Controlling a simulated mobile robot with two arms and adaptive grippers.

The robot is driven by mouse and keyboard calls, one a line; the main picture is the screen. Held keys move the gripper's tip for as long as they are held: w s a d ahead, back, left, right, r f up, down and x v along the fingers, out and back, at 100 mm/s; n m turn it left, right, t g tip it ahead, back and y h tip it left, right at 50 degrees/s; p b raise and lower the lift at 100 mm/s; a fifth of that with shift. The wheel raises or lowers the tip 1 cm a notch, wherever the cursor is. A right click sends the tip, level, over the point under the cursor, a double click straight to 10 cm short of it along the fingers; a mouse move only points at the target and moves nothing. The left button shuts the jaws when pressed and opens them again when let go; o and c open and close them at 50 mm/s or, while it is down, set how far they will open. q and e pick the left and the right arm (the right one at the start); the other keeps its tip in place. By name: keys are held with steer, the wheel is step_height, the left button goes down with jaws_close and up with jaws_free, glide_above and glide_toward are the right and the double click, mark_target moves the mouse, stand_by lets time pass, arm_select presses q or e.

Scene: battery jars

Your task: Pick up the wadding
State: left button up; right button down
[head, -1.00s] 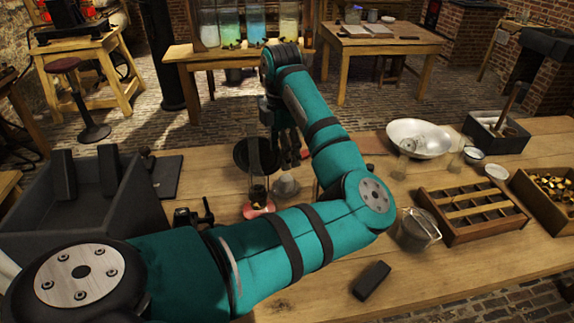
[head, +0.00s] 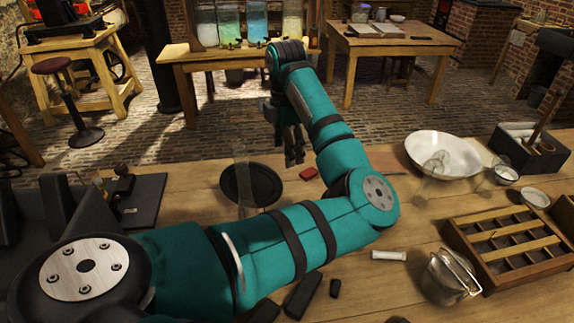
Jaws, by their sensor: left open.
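I cannot tell for sure which thing is the wadding. A small white piece (head: 388,255) lies flat on the bench, right of my left forearm and left of the metal can; it is too small to identify. My left gripper (head: 294,160) hangs fingers down above the far part of the bench. It is open, with nothing visible between its fingers, and well apart from the white piece. A black round dish (head: 262,185) and a clear glass cylinder (head: 240,178) stand left of it. My left arm hides part of the bench. My right gripper is out of view.
A small red block (head: 308,174) lies near the gripper. A white bowl (head: 462,152), a lidded metal can (head: 447,280) and a wooden compartment tray (head: 458,240) stand right. Black blocks (head: 304,295) lie in front of my arm. Bare wood lies around the white piece.

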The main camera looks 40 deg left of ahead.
arm_select(q)
step_height(320, 180, down, 17)
steer(key=b, duration=0.2)
steer(key=shift+w+a+r+b, duration=0.1)
steer(key=shift+r+b, duration=0.1)
steer(key=shift+b, duration=0.2)
steer(key=shift+f+p, duration=0.35)
steer(key=shift+f, duration=2.4)
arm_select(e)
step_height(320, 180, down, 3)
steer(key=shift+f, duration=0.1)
arm_select(q)
steer(key=shift+c, duration=0.4)
steer(key=c, duration=0.8)
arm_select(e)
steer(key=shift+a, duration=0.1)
